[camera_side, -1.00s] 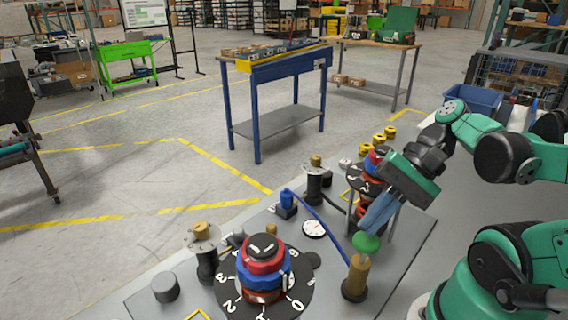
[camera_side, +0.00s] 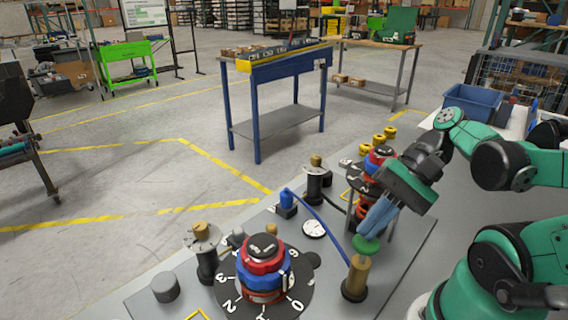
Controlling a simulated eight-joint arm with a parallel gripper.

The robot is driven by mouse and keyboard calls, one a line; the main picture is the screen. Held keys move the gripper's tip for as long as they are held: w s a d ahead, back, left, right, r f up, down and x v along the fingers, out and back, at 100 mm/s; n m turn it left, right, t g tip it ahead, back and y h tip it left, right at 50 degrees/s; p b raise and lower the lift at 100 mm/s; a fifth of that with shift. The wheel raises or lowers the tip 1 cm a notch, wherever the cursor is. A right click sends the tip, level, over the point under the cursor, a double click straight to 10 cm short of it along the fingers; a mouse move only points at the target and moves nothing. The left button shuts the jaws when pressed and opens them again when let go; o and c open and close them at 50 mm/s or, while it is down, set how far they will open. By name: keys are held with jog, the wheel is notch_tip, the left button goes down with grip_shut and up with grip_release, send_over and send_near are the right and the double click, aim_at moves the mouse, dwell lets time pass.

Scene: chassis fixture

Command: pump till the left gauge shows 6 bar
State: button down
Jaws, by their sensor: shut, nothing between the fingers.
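The hand pump is a brass cylinder (camera_side: 355,278) standing upright on the grey plate, with a green knob (camera_side: 366,247) on top. My gripper (camera_side: 368,233) is shut, its blue fingers pointing down at the knob. The fingertips overlap the knob's upper part and appear to touch it from above; they are not around it. A blue hose (camera_side: 322,220) runs from near the pump to a blue fitting (camera_side: 287,203). One round white gauge (camera_side: 314,229) lies left of the pump; its needle is too small to read. I cannot make out a second gauge.
A large numbered dial with a red and blue knob (camera_side: 263,262) stands at the front left of the pump. A similar stack (camera_side: 371,172) stands behind my gripper. Black posts with brass tops (camera_side: 316,185) stand nearby. A blue bin (camera_side: 472,101) is at the back right.

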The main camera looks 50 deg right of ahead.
jog(key=shift+f, duration=0.9)
dwell(0.6)
jog(key=shift+r, duration=1.7)
jog(key=shift+r, duration=0.1)
jog(key=shift+r, duration=2.4)
jog(key=shift+r, duration=0.1)
notch_tip(320, 180, up, 4)
jog(key=shift+f, duration=0.2)
dwell(0.4)
jog(key=shift+f, duration=0.1)
